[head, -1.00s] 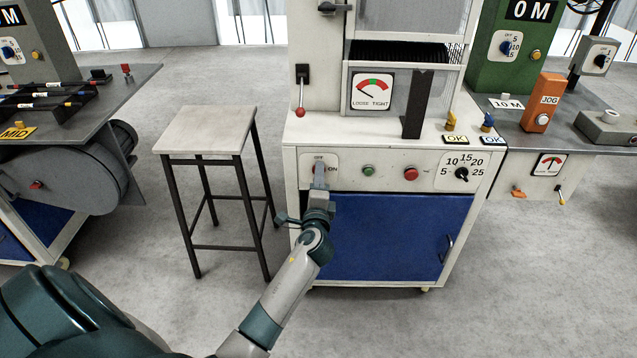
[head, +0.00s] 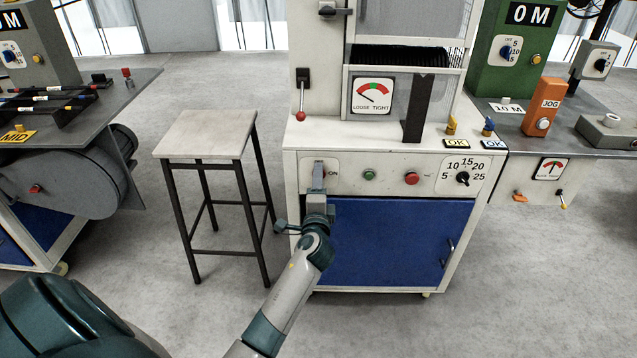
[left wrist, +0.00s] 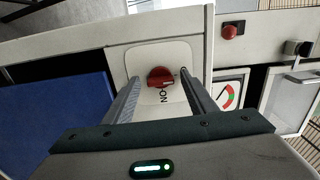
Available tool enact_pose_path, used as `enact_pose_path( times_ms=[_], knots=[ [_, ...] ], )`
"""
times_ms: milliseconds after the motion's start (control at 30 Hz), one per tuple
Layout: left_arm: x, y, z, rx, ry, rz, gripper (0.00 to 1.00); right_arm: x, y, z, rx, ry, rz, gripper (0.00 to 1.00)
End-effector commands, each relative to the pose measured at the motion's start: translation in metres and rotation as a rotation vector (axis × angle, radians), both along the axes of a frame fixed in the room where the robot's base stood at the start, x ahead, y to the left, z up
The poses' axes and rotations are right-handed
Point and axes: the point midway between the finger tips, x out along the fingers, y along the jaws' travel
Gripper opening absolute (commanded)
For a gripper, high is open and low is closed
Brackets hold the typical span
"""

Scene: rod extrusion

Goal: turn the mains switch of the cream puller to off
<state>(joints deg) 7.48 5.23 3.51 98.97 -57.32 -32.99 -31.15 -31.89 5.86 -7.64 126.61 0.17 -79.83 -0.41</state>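The cream puller (head: 385,180) is the cream cabinet with a blue door at the centre of the head view. Its mains switch, a red rotary knob (left wrist: 160,77), sits on a pale label plate (left wrist: 149,56) with "ON" readable in the left wrist view. My left gripper (left wrist: 159,77) is open, with one finger on each side of the knob; contact is not visible. The OFF mark is hidden or unreadable, and I cannot tell where the knob points. My right gripper is not in view.
A green button (head: 369,175), a red button (head: 411,178) and a black dial (head: 462,178) share the panel. A red-knobbed lever (head: 301,105) is above. A stool (head: 205,135) stands left of the cabinet, close to my left arm. Open floor lies in front.

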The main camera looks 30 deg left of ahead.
Motion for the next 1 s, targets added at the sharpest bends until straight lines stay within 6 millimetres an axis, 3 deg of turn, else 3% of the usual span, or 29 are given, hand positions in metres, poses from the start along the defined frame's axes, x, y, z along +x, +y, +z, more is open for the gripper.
enact_pose_path(
  times_ms=[267, 467, 1000],
  knots=[
    [-0.004, -0.003, 0.0, 0.001, 0.001, -0.001, 0.52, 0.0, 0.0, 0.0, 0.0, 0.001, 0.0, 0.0],
    [-0.02, -0.013, 0.0, -0.001, -0.001, -0.002, 0.52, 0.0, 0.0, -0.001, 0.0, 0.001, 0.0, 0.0],
    [-0.109, -0.067, -0.002, -0.002, 0.002, 0.0, 0.52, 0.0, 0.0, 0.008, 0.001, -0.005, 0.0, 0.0]
  ],
)
